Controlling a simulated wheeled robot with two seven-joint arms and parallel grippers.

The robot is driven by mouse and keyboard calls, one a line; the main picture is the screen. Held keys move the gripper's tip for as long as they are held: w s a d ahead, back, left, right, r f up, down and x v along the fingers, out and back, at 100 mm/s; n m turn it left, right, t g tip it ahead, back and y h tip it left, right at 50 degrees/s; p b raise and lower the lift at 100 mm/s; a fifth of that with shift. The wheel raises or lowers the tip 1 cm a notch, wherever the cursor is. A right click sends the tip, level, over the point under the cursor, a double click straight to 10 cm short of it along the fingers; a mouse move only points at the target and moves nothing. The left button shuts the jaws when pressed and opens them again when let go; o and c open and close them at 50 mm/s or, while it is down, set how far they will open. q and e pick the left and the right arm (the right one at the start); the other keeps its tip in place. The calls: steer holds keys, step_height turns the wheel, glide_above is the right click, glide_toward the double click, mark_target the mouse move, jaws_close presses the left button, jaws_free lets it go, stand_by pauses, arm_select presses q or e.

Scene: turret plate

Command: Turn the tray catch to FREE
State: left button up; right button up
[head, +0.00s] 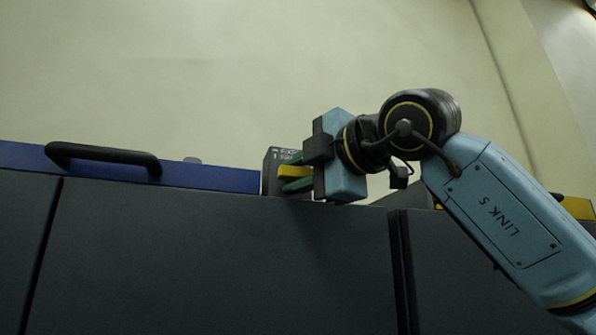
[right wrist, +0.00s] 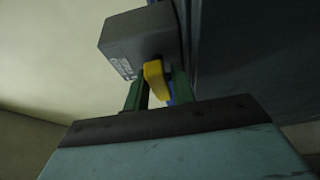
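The tray catch is a dark grey block (head: 270,165) with small white lettering, too small to read fully, and a yellow lever (head: 294,172). It stands at the right end of the blue tray front (head: 210,177). My right gripper (head: 295,172) has its green fingers on either side of the lever. In the right wrist view the yellow lever (right wrist: 155,78) sits between the fingers (right wrist: 158,92), close to the left one, with a narrow gap on the right. The fingers look open around it. My left gripper is out of view.
A black handle (head: 105,156) runs along the blue tray front. Dark grey cabinet panels (head: 210,255) stand below, with vertical seams. A yellow part (head: 578,207) shows behind my right arm. The pale wall above is clear.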

jaws_close()
steer(key=shift+n, duration=0.4)
steer(key=n+h+p, duration=0.1)
steer(key=n, duration=0.2)
steer(key=shift+r+g, duration=0.1)
steer(key=shift+g, duration=0.3)
steer(key=n+h+p, duration=0.1)
steer(key=n+h, duration=0.1)
steer(key=n, duration=0.1)
steer(key=shift+n+g+h+p, duration=0.3)
steer(key=n+h+p, duration=0.1)
steer(key=n+h, duration=0.1)
steer(key=n, duration=0.1)
steer(key=shift+n+p, duration=0.3)
steer(key=shift+n+t+h+p, duration=0.4)
steer(key=shift+n+h, duration=0.6)
steer(key=shift+n, duration=0.3)
